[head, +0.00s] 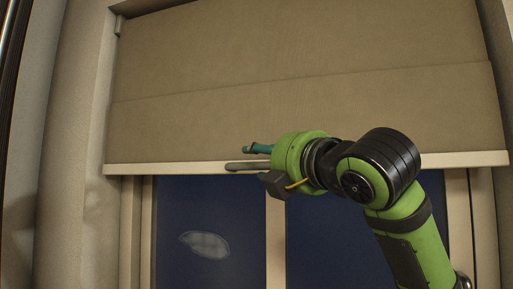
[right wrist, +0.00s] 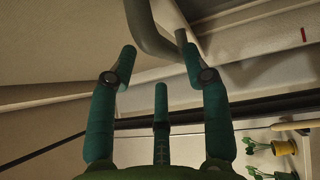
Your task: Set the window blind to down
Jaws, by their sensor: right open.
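The window blind (head: 310,80) is beige fabric, partly lowered over the upper part of the window. Its pale bottom rail (head: 420,160) runs across the window, with dark glass showing below. A grey bar handle (head: 240,166) sticks out at the rail. In the right wrist view the grey handle (right wrist: 150,32) shows at the fingertips of my right gripper (right wrist: 160,68), with the fingers apart. Whether they touch it I cannot tell. My left gripper is not in view.
Below the blind are two dark panes (head: 210,215) with a pale frame post (head: 276,225) between them. A beige curtain (head: 65,130) hangs at the left. In the right wrist view a yellow pot (right wrist: 283,147) and green plants show at the lower right.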

